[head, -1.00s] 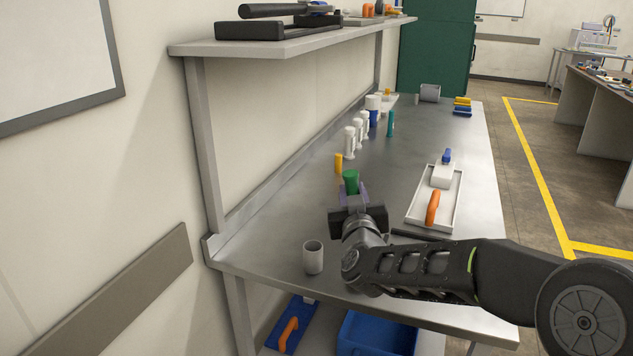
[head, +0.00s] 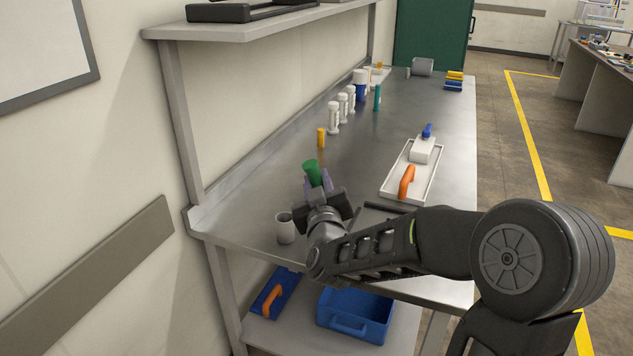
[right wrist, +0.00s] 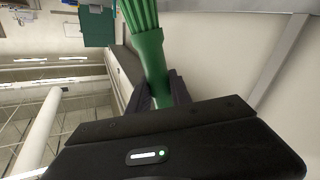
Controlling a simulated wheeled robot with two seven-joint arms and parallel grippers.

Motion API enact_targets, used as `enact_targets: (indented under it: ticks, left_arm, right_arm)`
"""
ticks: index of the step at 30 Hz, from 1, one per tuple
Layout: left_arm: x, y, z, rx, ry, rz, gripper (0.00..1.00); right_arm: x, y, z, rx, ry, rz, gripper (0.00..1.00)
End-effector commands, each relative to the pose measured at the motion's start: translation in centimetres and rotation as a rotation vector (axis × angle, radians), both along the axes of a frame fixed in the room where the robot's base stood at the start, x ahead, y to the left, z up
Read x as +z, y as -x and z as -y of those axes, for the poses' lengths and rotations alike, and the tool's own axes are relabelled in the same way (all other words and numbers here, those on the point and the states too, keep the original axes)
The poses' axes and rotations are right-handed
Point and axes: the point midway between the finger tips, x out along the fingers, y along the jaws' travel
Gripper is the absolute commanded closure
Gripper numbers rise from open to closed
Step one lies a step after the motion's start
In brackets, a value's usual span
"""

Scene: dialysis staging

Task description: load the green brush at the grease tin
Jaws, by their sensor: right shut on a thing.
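My right gripper (head: 318,186) is shut on the green brush (head: 312,172), above the near part of the steel bench. The brush's green end sticks up from the jaws and leans a little left. In the right wrist view the brush (right wrist: 153,62) stands out between the fingers (right wrist: 157,90), with its ribbed, flared end at the top edge. A small grey cup (head: 285,228) stands on the bench just left of my right wrist, apart from the brush. A grey cylinder (head: 422,66) is at the far end. I cannot tell which is the grease tin. My left gripper is not in view.
A white tray (head: 388,191) at the right holds orange- and blue-handled items. A shelf (head: 250,28) overhangs the wall side.

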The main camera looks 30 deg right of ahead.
Motion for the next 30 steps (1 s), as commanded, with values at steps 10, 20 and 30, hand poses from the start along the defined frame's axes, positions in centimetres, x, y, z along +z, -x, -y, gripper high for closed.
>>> enact_targets:
  ticks: [10,20,30]
  left_arm:
    - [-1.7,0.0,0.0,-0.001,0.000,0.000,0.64]
    - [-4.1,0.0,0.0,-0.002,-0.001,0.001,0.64]
    - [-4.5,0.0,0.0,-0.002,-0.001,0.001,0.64]
  right_arm:
    - [-2.1,0.0,0.0,0.000,-0.001,0.000,1.00]
    - [-5.3,0.0,0.0,0.001,0.000,0.000,1.00]
    - [-6.0,0.0,0.0,0.000,-0.001,0.000,1.00]
